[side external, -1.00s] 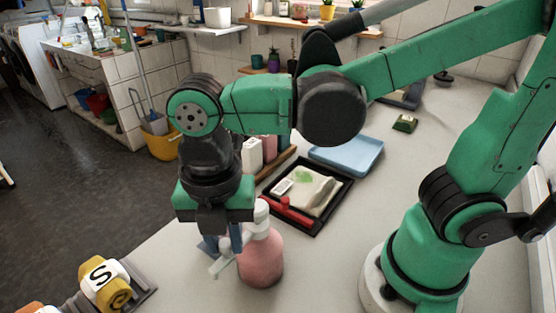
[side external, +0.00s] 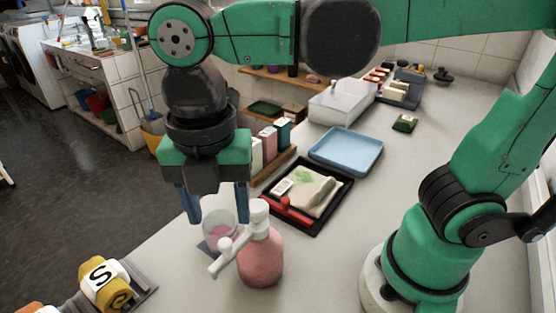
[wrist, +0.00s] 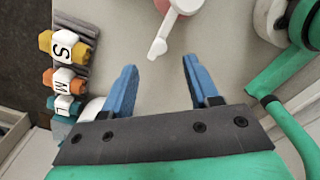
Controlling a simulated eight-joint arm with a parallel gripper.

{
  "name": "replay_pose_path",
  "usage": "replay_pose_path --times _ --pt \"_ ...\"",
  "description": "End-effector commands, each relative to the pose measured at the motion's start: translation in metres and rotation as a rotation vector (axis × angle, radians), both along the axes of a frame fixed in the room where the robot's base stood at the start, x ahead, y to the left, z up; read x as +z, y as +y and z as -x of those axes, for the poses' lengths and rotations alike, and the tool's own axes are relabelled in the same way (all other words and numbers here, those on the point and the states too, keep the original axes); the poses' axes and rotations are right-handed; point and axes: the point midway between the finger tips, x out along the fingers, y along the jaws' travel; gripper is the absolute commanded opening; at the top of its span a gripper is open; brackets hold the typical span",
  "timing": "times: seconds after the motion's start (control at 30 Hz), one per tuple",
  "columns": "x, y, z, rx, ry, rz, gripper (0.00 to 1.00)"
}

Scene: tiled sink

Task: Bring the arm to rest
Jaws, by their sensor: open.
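My gripper (side external: 215,208) is open and empty. In the side external view it hangs pointing down above the near left part of the counter. The bottle's white spout (wrist: 157,48) shows beyond the fingertips there.
A black tray (side external: 334,207) with a cloth and a red-handled tool lies behind the bottle. A blue tray (side external: 346,143) is farther back. Rolled yellow cloth (side external: 104,285) with an S tag sits at the counter's left edge. The counter right of the bottle is clear.

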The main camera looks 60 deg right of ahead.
Motion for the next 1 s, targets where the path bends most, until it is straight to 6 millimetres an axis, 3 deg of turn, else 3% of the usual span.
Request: replay_pose_path --times 0.33,0.47,0.57,0.8,1.0 --pt "0.002 0.0 0.0 -0.005 0.001 -0.001 0.54" --pt "-0.001 -0.005 0.008 -0.13 0.011 -0.021 0.54" --pt "-0.009 -0.014 0.022 -0.388 0.039 -0.059 0.54" --pt "-0.039 -0.031 0.064 -1.19 0.181 -0.145 0.54" --pt "-0.053 -0.079 0.044 -1.799 0.052 -0.209 0.54"
